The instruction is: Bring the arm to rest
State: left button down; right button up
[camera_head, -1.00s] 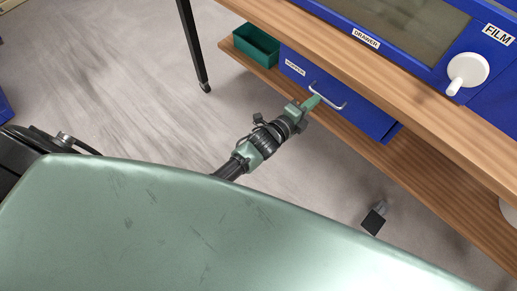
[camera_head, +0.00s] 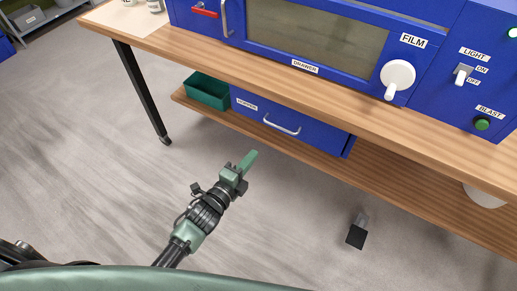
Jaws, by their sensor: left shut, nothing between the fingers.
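My left gripper (camera_head: 248,162) is in front of the bench, with its green fingers together and nothing between them. My left arm reaches up to it from the lower left. The fingertips point up and right, toward the blue drawer labelled HOPPER (camera_head: 300,133). They are apart from its silver handle (camera_head: 281,126) in the picture, with grey floor around them. My right gripper is not in view.
A wooden bench (camera_head: 330,89) carries a blue cabinet with a window, a white FILM knob (camera_head: 397,75) and switches. A green bin (camera_head: 207,92) stands on the lower shelf. A dark block (camera_head: 356,236) is at the lower right. Floor at left is clear.

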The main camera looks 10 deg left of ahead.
pick_arm(q)
jog(key=s+a+f+n+g+y, duration=0.1)
jog(key=s+a+f+n+g, duration=0.15)
jog(key=s+f, duration=0.45)
jog(key=s+a+f+n+g+y, duration=0.1)
jog(key=s+a+f+n+g, duration=0.2)
jog(key=f, duration=0.7)
jog(key=s+a+f+n+g+y, duration=0.15)
jog(key=s+f+n, duration=0.3)
jog(key=f, duration=0.45)
jog(key=s+a+f+n+g, duration=0.1)
jog(key=s+f, duration=0.4)
jog(key=s, duration=0.5)
jog(key=s+a+f+n+g+y, duration=0.1)
jog(key=s+f+n+g, duration=0.3)
jog(key=s, duration=0.6)
jog(key=s+a+f+n+g+y, duration=0.1)
jog(key=s+a+f+n+g, duration=0.1)
jog(key=s+f, duration=0.4)
jog(key=s+a+n, duration=0.1)
jog(key=s+n, duration=0.1)
jog(key=s, duration=0.2)
jog(key=shift+f+n+g, duration=0.25)
jog(key=shift+n+g, duration=0.05)
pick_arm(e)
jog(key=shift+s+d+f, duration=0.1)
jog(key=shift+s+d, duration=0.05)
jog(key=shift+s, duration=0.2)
pick_arm(q)
jog(key=shift+a, duration=0.1)
